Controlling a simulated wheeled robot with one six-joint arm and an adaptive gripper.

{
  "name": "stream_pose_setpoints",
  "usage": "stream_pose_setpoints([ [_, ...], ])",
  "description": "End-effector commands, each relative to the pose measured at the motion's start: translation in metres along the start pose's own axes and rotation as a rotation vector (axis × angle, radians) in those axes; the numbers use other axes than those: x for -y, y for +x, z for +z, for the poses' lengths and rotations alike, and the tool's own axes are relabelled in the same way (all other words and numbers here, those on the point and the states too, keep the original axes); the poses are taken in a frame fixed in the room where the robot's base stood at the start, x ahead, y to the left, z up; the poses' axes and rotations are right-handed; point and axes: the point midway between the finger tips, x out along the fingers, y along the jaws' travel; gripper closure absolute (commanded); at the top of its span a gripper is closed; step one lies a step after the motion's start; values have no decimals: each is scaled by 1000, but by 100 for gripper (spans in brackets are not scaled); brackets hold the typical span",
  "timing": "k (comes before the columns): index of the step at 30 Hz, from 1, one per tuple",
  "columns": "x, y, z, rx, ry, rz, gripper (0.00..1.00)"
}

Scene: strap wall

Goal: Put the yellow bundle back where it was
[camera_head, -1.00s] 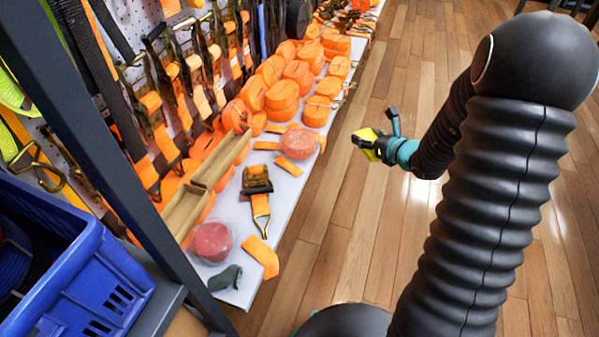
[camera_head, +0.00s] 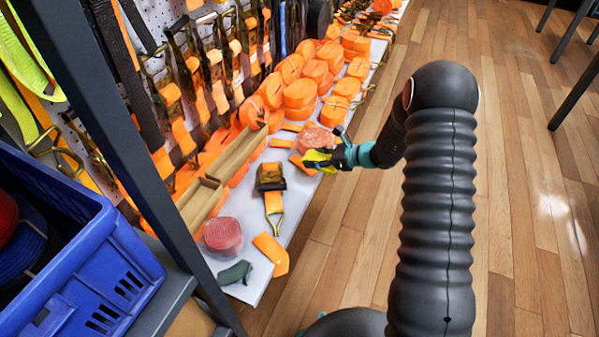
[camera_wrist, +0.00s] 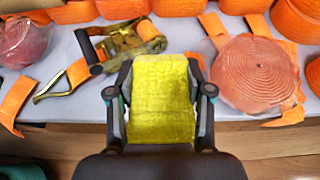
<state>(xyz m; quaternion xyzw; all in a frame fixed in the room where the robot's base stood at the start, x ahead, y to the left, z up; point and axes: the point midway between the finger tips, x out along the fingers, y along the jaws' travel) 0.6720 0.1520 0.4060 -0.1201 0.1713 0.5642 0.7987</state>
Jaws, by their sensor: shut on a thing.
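The yellow bundle (camera_wrist: 160,98) is held between the two fingers of my gripper (camera_wrist: 160,110) in the wrist view, and it fills the space between them. In the head view my gripper (camera_head: 330,158) is at the front edge of the white shelf (camera_head: 262,272), with a bit of the yellow bundle (camera_head: 317,157) showing. A pinkish-orange wrapped roll (camera_head: 318,138) lies just behind it; in the wrist view this coiled roll (camera_wrist: 255,75) is to the right of the bundle. Whether the bundle touches the shelf cannot be told.
A ratchet buckle (camera_head: 270,178) with a hook lies on the shelf, left of my gripper. A wrapped red roll (camera_head: 222,236) and a dark green piece (camera_head: 236,272) lie nearer. Orange rolls (camera_head: 300,95) crowd the back. A blue crate (camera_head: 80,250) stands at the left. Bare shelf shows around the buckle.

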Motion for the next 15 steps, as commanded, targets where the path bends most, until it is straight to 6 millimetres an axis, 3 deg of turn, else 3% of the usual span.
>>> stream_pose_setpoints([
  [6,-9,43,-6,0,1,1,90],
  [15,-11,60,-14,-1,3,-2,90],
])
